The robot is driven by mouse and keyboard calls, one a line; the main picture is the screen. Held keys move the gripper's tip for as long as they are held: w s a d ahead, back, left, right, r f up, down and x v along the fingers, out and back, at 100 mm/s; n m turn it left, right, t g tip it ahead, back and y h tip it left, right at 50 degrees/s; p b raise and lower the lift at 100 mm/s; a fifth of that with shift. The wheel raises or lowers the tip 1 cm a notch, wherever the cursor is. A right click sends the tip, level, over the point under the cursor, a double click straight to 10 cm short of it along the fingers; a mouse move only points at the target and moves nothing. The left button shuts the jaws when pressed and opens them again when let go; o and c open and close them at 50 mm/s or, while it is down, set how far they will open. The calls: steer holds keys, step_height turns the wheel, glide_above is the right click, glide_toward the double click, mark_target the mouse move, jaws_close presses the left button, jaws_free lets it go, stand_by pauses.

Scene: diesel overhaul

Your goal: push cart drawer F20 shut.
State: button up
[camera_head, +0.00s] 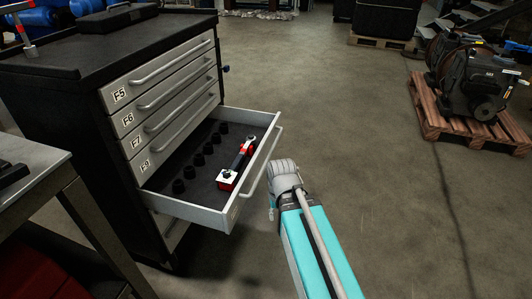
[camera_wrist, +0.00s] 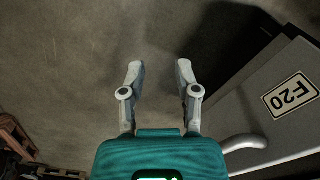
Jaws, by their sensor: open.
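The drawer F20 (camera_head: 187,209) is pulled far out of the black tool cart (camera_head: 62,95), below the shut drawers F5 to F9. Its grey front with the F20 label (camera_wrist: 290,97) and part of its bar handle (camera_wrist: 245,143) show at the right of the wrist view. Inside the drawer lie a red and black tool (camera_head: 237,165) and several black sockets (camera_head: 200,160). My gripper (camera_wrist: 158,72) is open and empty, with bare floor seen between its fingers. It is beside the drawer front, apart from it. In the head view my arm hides the fingers.
A grey table (camera_head: 30,160) stands at the left, close to the cart. A black machine (camera_head: 470,85) sits on a wooden pallet (camera_head: 440,118) at the back right. The floor to the right of the drawer is clear.

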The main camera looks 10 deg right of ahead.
steer(key=shift+w+d+r+m+y+p, duration=0.15)
steer(key=shift+w+r+m, duration=0.1)
steer(key=shift+w+m, duration=0.25)
steer(key=shift+w+d+r+m+y+p, duration=0.1)
steer(key=shift+w+r+m+y+p, duration=0.15)
steer(key=shift+w, duration=0.45)
jaws_close()
steer(key=w+d+r+m+t+y+p, duration=0.1)
steer(key=w+d+r+m+y+p, duration=0.1)
steer(key=w+d+r+m, duration=0.2)
steer(key=w+d+r+m+t+y+p, duration=0.2)
steer(key=w+d+r+m, duration=0.2)
steer(key=w+m, duration=0.6)
steer(key=w+d+r+m+t+y+p, duration=0.1)
steer(key=w+d+r+m+y+p, duration=0.1)
steer(key=w+d+m, duration=0.4)
steer(key=w+r+m+p, duration=0.1)
steer(key=w+r+m, duration=0.1)
steer(key=w, duration=0.1)
steer(key=shift+w+d+r+t+y, duration=0.2)
steer(key=shift+w+r+t+y, duration=0.1)
steer(key=shift+w+y, duration=0.1)
steer(key=shift+s+f, duration=0.1)
